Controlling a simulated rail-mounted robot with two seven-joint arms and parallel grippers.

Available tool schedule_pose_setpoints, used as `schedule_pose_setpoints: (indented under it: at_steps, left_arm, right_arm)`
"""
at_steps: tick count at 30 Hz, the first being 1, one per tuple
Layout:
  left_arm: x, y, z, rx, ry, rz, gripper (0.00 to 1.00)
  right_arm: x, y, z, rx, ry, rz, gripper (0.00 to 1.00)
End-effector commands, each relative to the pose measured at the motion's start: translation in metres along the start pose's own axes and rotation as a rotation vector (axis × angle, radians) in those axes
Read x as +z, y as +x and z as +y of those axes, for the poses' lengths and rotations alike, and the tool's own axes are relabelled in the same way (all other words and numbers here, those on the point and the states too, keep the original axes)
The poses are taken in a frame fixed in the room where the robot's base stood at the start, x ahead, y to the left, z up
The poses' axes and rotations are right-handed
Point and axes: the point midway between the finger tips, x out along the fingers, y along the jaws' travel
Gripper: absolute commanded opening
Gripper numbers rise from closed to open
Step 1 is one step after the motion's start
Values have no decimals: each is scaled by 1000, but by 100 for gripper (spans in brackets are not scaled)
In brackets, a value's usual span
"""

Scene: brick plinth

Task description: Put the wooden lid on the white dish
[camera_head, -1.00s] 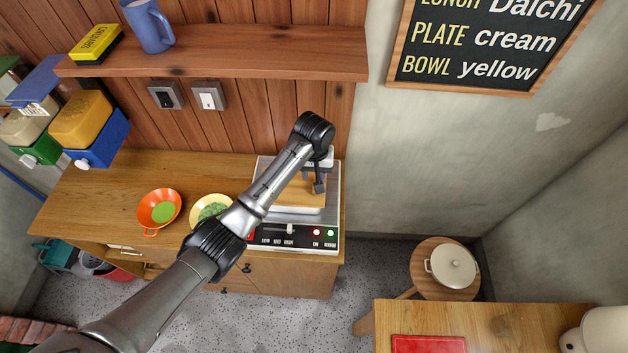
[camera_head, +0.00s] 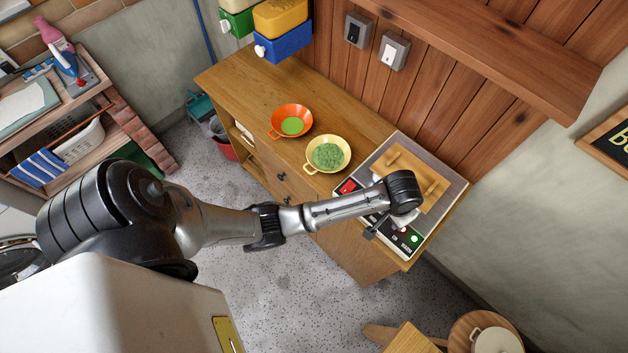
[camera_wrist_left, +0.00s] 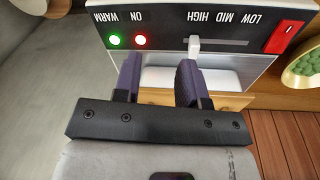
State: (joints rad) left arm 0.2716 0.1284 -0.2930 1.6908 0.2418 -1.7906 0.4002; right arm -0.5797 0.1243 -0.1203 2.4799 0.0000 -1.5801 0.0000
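The wooden lid (camera_head: 408,170) lies on the warmer at the right end of the counter, and its edge (camera_wrist_left: 228,103) shows in the left wrist view. The white dish (camera_wrist_left: 228,80) shows as a pale wall right against the lid's edge, so the lid appears to sit on it. In the head view the dish is mostly hidden under the lid. My left gripper (camera_head: 374,230) is over the warmer's front control panel. In the left wrist view its fingers (camera_wrist_left: 158,82) are apart with nothing gripped. My right gripper is out of view.
The warmer (camera_head: 450,190) has lit lamps and a slider on its front. A yellow bowl (camera_head: 311,165) and an orange bowl (camera_head: 275,131) stand to its left. A shelf (camera_head: 500,55) overhangs behind. A cream pot (camera_head: 497,342) sits on a stool at bottom right.

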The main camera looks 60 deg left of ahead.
Motion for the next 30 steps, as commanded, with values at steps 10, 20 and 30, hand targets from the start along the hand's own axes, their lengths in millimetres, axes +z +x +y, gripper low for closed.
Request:
schedule_pose_setpoints:
  at_steps: [10, 20, 30]
  left_arm:
    - [167, -2, -35, 6, 153, 122, 38]
    - [245, -44, -61, -48, 234, 194, 38]
    - [255, -53, -65, -61, 249, 206, 38]
  right_arm:
    - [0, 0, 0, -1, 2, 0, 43]
    - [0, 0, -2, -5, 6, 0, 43]
    - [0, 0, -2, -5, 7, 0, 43]
